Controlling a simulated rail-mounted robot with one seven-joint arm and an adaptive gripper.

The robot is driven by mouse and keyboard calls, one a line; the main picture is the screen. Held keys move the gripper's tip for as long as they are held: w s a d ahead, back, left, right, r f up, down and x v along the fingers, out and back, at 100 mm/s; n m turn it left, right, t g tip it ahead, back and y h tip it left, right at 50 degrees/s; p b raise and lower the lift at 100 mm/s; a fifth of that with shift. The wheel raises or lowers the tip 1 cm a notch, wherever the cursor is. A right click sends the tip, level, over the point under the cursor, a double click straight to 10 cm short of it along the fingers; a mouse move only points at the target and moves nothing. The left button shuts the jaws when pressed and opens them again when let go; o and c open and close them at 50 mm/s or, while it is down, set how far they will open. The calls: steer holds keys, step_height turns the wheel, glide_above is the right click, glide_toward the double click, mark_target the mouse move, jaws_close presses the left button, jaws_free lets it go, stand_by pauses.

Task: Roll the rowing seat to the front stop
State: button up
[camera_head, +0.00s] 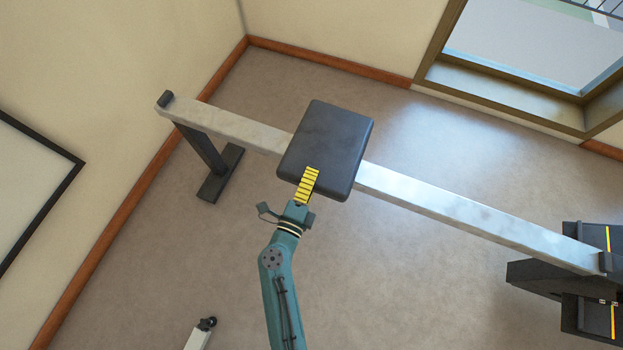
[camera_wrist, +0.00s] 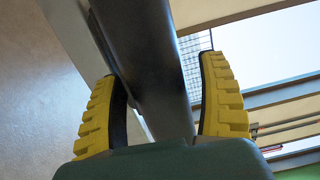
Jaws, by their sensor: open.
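The rowing seat (camera_head: 328,146) is a dark padded block on a long pale metal rail (camera_head: 455,208), left of the rail's middle. A dark stop (camera_head: 605,262) sits at the rail's right end by the foot plates, and a dark end cap (camera_head: 165,98) at its left end. My gripper (camera_head: 312,172) is at the seat's near edge. In the wrist view my yellow fingers (camera_wrist: 160,100) are open, one on each side of the dark seat (camera_wrist: 148,50). I cannot tell whether they touch it. The seat's underside is hidden in the head view.
Dark foot plates (camera_head: 590,325) with yellow stripes stand at the right end. A dark leg (camera_head: 205,160) supports the left end near the wall. The rail right of the seat is clear. A window (camera_head: 540,45) is at the upper right, and open floor (camera_head: 430,290) lies in front.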

steer(key=shift+d, duration=0.1)
steer(key=c, duration=1.3)
